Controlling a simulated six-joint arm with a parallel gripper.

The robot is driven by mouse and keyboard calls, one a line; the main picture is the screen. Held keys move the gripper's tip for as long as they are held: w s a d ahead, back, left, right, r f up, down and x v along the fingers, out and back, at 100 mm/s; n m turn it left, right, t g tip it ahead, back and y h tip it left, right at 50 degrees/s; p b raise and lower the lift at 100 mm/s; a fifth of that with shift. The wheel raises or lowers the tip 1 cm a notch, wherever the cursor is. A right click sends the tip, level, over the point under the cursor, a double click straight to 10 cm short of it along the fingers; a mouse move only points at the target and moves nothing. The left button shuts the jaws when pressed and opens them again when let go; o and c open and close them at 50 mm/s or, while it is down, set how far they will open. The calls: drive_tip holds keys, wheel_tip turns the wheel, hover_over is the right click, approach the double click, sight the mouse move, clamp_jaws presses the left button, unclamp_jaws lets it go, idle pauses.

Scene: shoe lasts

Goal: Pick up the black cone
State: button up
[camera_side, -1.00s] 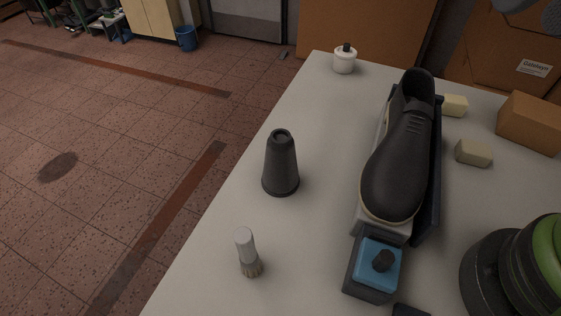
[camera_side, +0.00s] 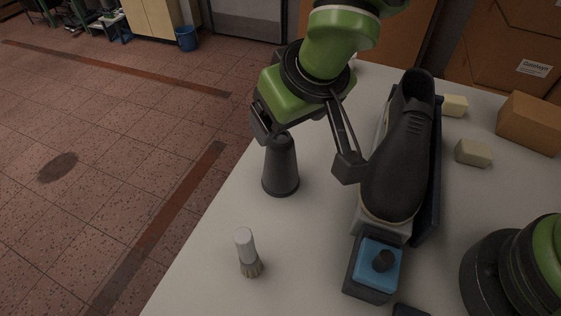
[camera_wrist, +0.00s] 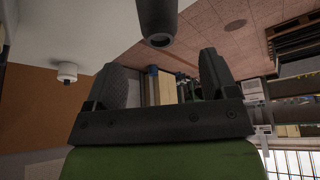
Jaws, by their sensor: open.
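The black cone (camera_side: 281,172) stands upright on the white table, left of the shoe, in the side view. In the wrist view the cone's narrow end (camera_wrist: 157,22) shows at the top middle, just beyond the gap between my fingers. My gripper (camera_side: 307,150) is open and empty above the table, tilted, with one finger by the cone's top and the other to its right near the shoe. Both fingers also show in the wrist view (camera_wrist: 168,75). I cannot tell whether a finger touches the cone.
A black shoe (camera_side: 395,170) on a stand is close to my gripper's right finger. A brush (camera_side: 247,252) stands in front of the cone. A blue-topped block (camera_side: 378,264) is at front right. The table's left edge is near the cone, and a white pot (camera_wrist: 67,73) stands behind.

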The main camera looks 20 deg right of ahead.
sight(280, 138)
drive_tip(key=x, duration=0.6)
drive_tip(key=shift+s+f, duration=0.1)
drive_tip(key=shift+s, duration=0.15)
drive_tip(key=c, duration=1.4)
